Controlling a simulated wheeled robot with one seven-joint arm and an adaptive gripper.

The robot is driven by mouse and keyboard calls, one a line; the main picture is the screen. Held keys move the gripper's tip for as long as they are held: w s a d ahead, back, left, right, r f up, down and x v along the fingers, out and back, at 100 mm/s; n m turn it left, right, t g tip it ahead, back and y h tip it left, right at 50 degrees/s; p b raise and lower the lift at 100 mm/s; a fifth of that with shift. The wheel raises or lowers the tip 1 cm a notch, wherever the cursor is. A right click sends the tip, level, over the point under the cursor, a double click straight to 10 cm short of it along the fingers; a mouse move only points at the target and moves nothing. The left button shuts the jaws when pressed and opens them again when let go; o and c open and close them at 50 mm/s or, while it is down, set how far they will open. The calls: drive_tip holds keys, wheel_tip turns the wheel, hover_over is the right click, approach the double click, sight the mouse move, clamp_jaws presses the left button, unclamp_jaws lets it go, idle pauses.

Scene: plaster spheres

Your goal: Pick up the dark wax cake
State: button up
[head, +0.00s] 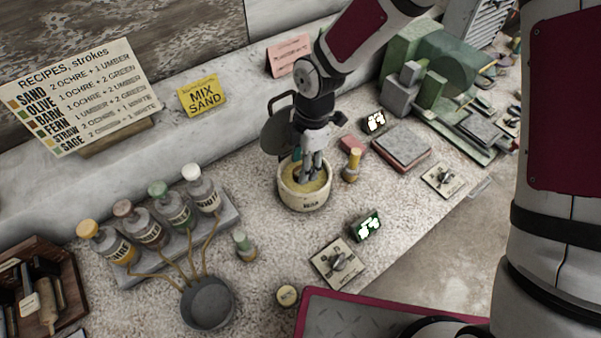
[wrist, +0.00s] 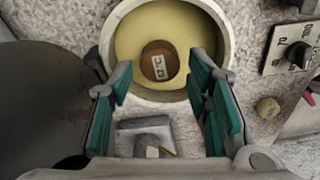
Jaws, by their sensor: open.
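A round brown cake (wrist: 160,61) with a small white label on top lies in a cream pot (wrist: 225,38) with a pale yellow inside; it is the dark cake in view. The pot also stands on the worktop in the head view (head: 303,201). My gripper (wrist: 160,84) has its teal-padded fingers apart, one to each side of the cake in the picture, with nothing between the pads. In the head view my gripper (head: 311,170) points down into the pot and mostly hides the cake. I cannot tell whether the fingers touch it.
A yellow-topped bottle (head: 352,165) stands close right of the pot. A grey slab (head: 402,146) and a green machine (head: 440,65) are further right. Capped bottles (head: 173,208) and a grey bowl (head: 207,303) stand left. A "MIX SAND" card (head: 202,95) is behind.

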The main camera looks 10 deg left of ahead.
drive_tip(key=shift+s+a+f, duration=0.1)
drive_tip(key=shift+f, duration=1.05)
drive_tip(key=c, duration=0.7)
drive_tip(key=shift+r, duration=0.15)
drive_tip(key=shift+c, duration=0.2)
